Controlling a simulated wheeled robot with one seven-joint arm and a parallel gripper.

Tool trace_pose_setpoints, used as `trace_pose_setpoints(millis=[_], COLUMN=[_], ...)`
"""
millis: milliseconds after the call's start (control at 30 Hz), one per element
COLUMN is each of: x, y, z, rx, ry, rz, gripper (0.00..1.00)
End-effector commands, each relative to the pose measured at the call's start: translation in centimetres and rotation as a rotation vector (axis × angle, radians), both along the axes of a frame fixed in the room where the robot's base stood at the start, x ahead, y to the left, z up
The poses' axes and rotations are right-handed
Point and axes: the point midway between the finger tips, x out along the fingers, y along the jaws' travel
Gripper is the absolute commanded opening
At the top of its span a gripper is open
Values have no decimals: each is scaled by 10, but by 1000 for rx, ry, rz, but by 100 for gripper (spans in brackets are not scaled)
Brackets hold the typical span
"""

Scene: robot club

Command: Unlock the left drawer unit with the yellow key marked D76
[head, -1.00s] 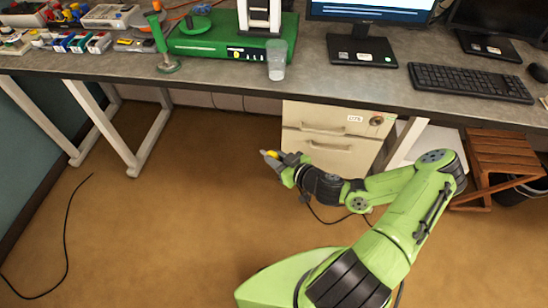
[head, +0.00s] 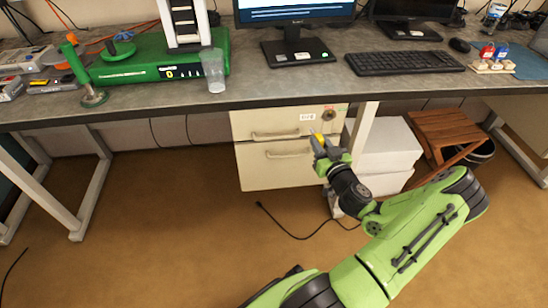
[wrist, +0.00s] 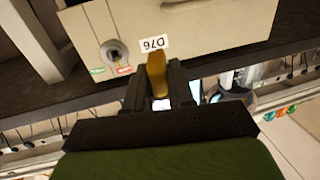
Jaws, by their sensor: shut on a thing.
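The cream drawer unit (head: 262,168) stands under the desk, with two drawer fronts and handles. Its top drawer bears a label D76 (head: 307,117), which appears upside down in the wrist view (wrist: 154,43). A round lock (head: 328,115) sits right of the label; in the wrist view the lock (wrist: 115,54) lies left of the key tip, with green and red marks beside it. My gripper (head: 322,143) is shut on the yellow key (wrist: 157,73), in front of the unit's right side. The key points toward the drawer front, apart from the lock. Any marking on the key is unreadable.
The desk edge (head: 200,109) overhangs the unit. White boxes (head: 385,155) and a wooden stool (head: 450,140) stand to the right. A pale desk leg (head: 362,128) is close by the unit. A black cable (head: 290,228) lies on the floor.

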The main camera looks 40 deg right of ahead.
Motion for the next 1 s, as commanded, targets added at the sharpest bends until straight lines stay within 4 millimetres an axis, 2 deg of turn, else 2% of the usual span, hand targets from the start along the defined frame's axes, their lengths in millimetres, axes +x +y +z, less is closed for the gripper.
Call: trace_pose_setpoints(millis=[33,100,267,1000], x=[-14,-29,-44,4], y=[-15,-29,-44,-72], z=[-2,-1,0,2], rx=[1,-3,-9,-8], ry=[-7,-14,-19,-18], rz=[-60,-124,-188,-187], gripper=[0,0,0,0])
